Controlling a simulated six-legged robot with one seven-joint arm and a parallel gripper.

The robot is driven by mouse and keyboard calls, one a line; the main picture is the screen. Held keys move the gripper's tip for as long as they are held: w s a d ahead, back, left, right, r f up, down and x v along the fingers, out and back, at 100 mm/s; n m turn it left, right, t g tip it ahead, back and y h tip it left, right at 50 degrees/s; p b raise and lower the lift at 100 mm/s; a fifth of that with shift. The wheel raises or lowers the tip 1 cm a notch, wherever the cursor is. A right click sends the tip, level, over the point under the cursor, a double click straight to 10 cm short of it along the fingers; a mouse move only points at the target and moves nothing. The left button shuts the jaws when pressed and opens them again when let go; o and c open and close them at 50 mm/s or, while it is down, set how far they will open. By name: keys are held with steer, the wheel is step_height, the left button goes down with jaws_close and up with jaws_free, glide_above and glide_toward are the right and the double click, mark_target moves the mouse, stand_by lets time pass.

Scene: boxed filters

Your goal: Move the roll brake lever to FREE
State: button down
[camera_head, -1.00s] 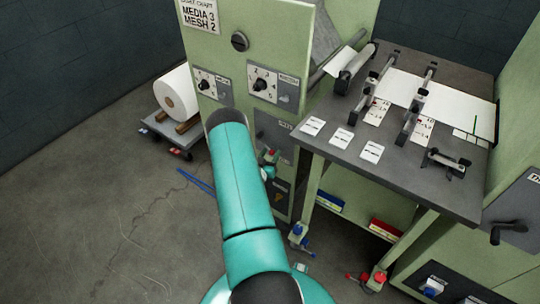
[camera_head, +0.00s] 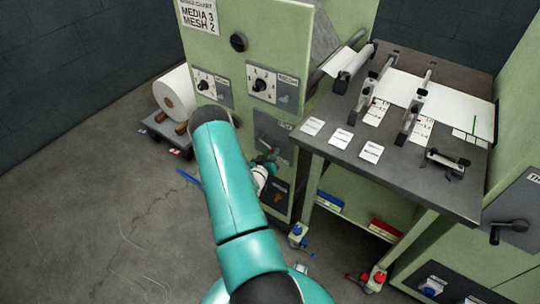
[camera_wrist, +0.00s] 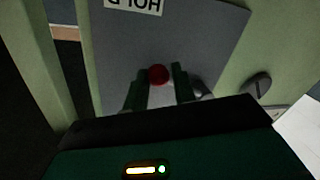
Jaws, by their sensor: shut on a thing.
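The roll brake lever has a red knob (camera_wrist: 158,74), seen between my fingertips in the wrist view. It sits in front of a grey plate (camera_wrist: 205,45), where a label reading HOLD (camera_wrist: 133,5) shows upside down and cut off by the top edge. My gripper (camera_wrist: 158,88) is shut on the lever, with one dark green finger on each side of the knob. In the head view my gripper (camera_head: 268,162) is small and partly hidden behind my teal arm, in front of the lower grey plate (camera_head: 275,133) on the green cabinet. No FREE label is readable.
Two dial plates (camera_head: 263,84) sit above on the cabinet. A grey worktable (camera_head: 335,118) with clamps and white cards stands close at right. A white roll (camera_head: 176,93) rests on a low cart (camera_head: 160,135) at left. The floor at left is mostly open.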

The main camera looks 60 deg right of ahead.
steer(key=shift+s+r+n, duration=0.1)
steer(key=shift+r+n, duration=0.7)
steer(key=shift+n, duration=0.1)
step_height(320, 180, up, 3)
steer(key=n+y, duration=0.1)
steer(key=n, duration=0.2)
steer(key=shift+f+g, duration=0.1)
steer(key=shift+g, duration=0.2)
steer(key=r+n, duration=0.2)
steer(key=n, duration=0.1)
steer(key=shift+w+r+g, duration=0.2)
steer(key=shift+w+g, duration=0.2)
steer(key=shift+w+d+r+n+g+y, duration=0.15)
steer(key=shift+w+r+n, duration=0.1)
steer(key=shift+r+n, duration=0.3)
steer(key=shift+w+a+r+n+g+y, duration=0.15)
steer(key=shift+w+r+n, duration=0.15)
steer(key=shift+n, duration=0.35)
steer(key=shift+d, duration=0.1)
steer(key=c, duration=1.2)
jaws_free()
steer(key=shift+w, duration=0.1)
steer(key=shift+o, duration=0.2)
